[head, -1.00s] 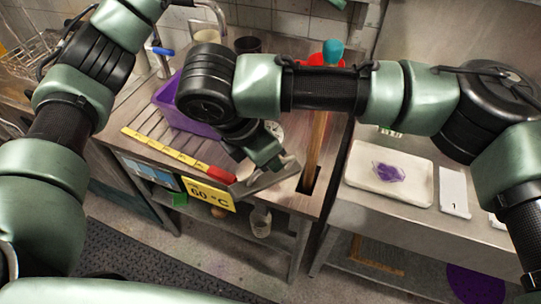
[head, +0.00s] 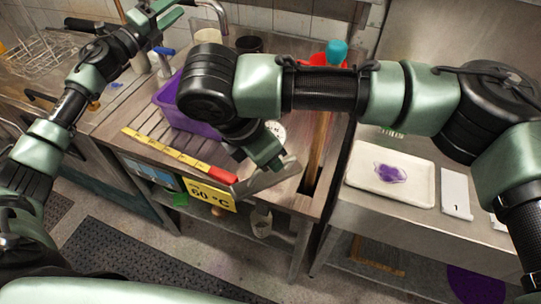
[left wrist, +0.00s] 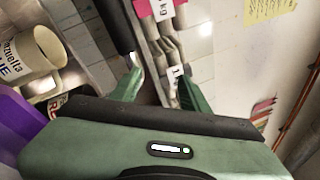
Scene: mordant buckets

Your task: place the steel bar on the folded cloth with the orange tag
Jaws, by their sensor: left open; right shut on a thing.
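My right gripper (head: 266,164) is over the front of the worktop, shut on a grey metal bar (head: 268,179), which looks like the steel bar. The bar slants up to the right, close to the worktop's front edge; the gripper and wrist hide part of it. My left gripper (head: 160,17) is raised at the top left near the tap, open. In the left wrist view its green fingers (left wrist: 160,70) are apart, with nothing clearly between them. I cannot make out a folded cloth with an orange tag in any view.
A purple tub (head: 170,108) stands behind the yellow strip (head: 165,148) on the worktop. A yellow 60 °C sign (head: 208,196) hangs at the front edge. A wooden pole (head: 318,150) rises by a slot. A white tray (head: 413,184) with purple stuff lies right.

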